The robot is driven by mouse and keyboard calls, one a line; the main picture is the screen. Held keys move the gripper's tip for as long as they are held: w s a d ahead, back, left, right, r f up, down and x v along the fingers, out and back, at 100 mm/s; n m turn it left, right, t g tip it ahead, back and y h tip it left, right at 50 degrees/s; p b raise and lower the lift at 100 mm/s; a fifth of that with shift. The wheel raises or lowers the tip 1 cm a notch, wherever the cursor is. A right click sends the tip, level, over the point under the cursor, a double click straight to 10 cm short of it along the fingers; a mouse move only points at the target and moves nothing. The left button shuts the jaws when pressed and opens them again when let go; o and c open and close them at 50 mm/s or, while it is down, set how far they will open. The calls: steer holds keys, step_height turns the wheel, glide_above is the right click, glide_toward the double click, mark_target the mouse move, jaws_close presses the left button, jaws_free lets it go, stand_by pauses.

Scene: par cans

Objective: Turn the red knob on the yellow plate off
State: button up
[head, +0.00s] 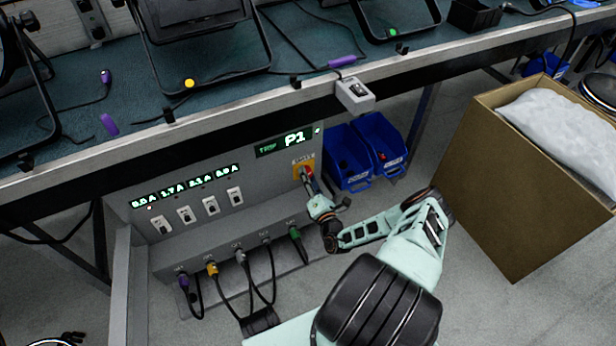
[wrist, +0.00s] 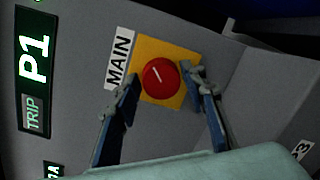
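The red knob (wrist: 161,78) sits on the yellow plate (wrist: 148,49) beside the MAIN label (wrist: 119,57) in the wrist view. A white line on the knob's face runs at a slant. My gripper (wrist: 160,82) is open, with one finger on each side of the knob; the fingertips overlap the plate in the picture. I cannot tell if either finger touches the knob. In the head view, the yellow plate (head: 297,172) is at the right end of the grey panel, and my gripper (head: 311,182) is in front of it, hiding much of the knob.
The grey panel (head: 220,219) has several switches and lit displays; the P1 display (head: 295,138) is above the plate. Plugged cables run along the panel's lower ledge. Blue bins (head: 346,159) stand close to the right. A cardboard box (head: 520,190) stands further right, near my arm.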

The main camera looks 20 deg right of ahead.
steer(key=c, duration=0.7)
steer(key=shift+n, duration=0.3)
steer(key=n, duration=0.3)
steer(key=shift+f+n+t+b, duration=0.1)
steer(key=shift+n+t+b, duration=0.2)
steer(key=shift+n+b, duration=0.1)
steer(key=n, duration=0.3)
steer(key=shift+w+n+y, duration=0.1)
steer(key=shift+n+y, duration=0.2)
steer(key=shift+n, duration=0.1)
steer(key=n, duration=0.6)
steer(key=shift+t+y+b, duration=0.3)
steer(key=shift+b, duration=0.1)
steer(key=shift+n+y, duration=0.5)
steer(key=shift+n, duration=2)
